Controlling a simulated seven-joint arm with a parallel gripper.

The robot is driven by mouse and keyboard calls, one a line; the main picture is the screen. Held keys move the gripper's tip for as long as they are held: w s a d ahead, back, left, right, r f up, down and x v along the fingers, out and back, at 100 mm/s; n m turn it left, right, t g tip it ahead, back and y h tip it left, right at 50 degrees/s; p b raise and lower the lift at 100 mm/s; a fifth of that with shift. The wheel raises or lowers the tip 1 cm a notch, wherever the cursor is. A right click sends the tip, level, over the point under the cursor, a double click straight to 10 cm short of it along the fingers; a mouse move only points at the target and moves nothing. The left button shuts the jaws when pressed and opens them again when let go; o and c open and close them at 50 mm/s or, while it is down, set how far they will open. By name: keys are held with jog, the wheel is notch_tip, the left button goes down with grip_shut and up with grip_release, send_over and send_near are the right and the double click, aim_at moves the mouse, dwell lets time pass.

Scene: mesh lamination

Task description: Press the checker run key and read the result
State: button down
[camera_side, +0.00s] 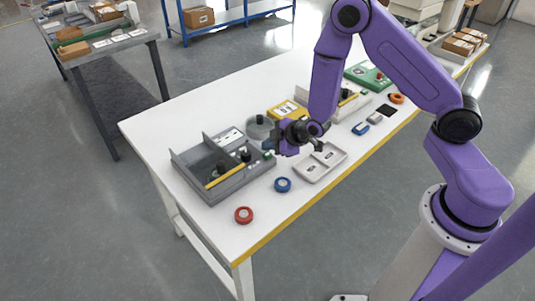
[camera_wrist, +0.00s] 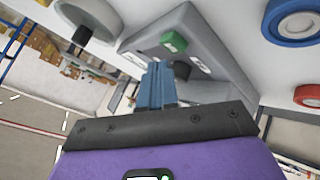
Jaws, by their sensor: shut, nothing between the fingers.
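A grey device (camera_side: 207,183) with a yellow bar and black knobs stands at the left of the table. In the wrist view the grey device (camera_wrist: 205,38) carries a raised green key (camera_wrist: 173,41), white labels and a dark knob. A small green part (camera_side: 268,154) shows at its right end in the side view. My gripper (camera_side: 271,144) is beside that end, its blue fingers shut and empty. In the wrist view the fingertips (camera_wrist: 158,68) are just below the green key in the picture; whether they touch the device I cannot tell. No result is readable.
A blue roll (camera_side: 283,185) and a red roll (camera_side: 244,215) lie near the front edge. A pale tray (camera_side: 321,162) is right of my gripper. A round grey disc (camera_side: 258,127) and yellow box (camera_side: 287,110) stand behind. A green device (camera_side: 368,77) is farther back.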

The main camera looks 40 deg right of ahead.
aim_at(270, 156)
jog(key=shift+f, duration=0.1)
jog(key=shift+f, duration=0.35)
jog(key=shift+f, duration=0.45)
dwell(0.9)
jog(key=shift+r, duration=0.9)
jog(key=shift+r, duration=2.5)
